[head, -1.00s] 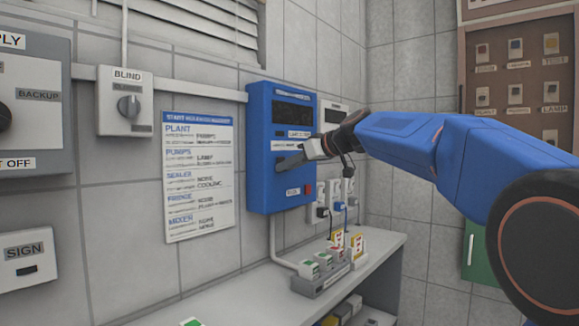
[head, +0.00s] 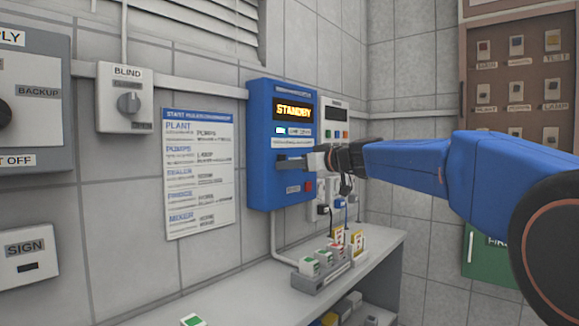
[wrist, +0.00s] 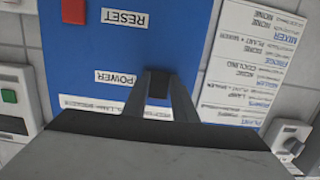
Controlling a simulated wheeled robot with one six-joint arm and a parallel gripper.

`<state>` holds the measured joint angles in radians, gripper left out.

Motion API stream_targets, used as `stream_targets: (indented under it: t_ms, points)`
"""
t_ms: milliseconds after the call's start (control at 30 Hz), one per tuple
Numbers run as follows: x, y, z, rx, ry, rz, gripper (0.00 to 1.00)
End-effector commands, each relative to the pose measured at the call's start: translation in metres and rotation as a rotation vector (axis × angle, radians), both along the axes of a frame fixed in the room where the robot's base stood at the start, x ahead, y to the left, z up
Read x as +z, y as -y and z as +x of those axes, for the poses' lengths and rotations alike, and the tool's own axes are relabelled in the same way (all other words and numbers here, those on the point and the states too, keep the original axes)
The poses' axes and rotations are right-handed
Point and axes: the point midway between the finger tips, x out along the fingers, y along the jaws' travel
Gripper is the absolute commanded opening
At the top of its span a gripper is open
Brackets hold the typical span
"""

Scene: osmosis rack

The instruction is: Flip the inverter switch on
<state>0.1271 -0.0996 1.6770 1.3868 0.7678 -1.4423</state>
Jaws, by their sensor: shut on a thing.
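The blue wall box (head: 262,190), which I take for the inverter, hangs above the counter. Its display (head: 294,111) is lit and reads STANDBY. In the wrist view its face (wrist: 190,30) carries POWER and RESET labels and a red button (wrist: 74,11). My gripper (head: 283,162) is at the front of the box. In the wrist view my gripper (wrist: 158,73) has its fingers closed on a dark switch part (wrist: 158,88) beside the POWER label. The fingers hide most of the switch, so its position is unclear.
A smaller box with a green button (wrist: 9,96) is beside the blue one. A printed sheet (head: 198,172) hangs to the left, then a BLIND knob (head: 129,103). Sockets with plugs and a grey holder of tags (head: 322,279) are below.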

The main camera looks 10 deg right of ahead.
Motion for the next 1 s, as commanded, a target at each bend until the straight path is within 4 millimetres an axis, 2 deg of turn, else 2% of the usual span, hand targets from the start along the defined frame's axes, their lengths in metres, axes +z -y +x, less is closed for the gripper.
stream_targets:
  t_ms: [33,67,133,567,1000]
  points:
    - [0.0,0.0,0.0,0.001,0.0,0.0,0.03]
    - [0.0,0.0,0.0,0.001,0.0,0.0,0.27]
    - [0.0,0.0,0.0,0.001,0.0,0.0,0.44]
    - [0.001,0.005,-0.006,-0.002,0.0,0.0,0.44]
    - [0.011,0.051,-0.067,-0.004,0.001,-0.001,0.44]
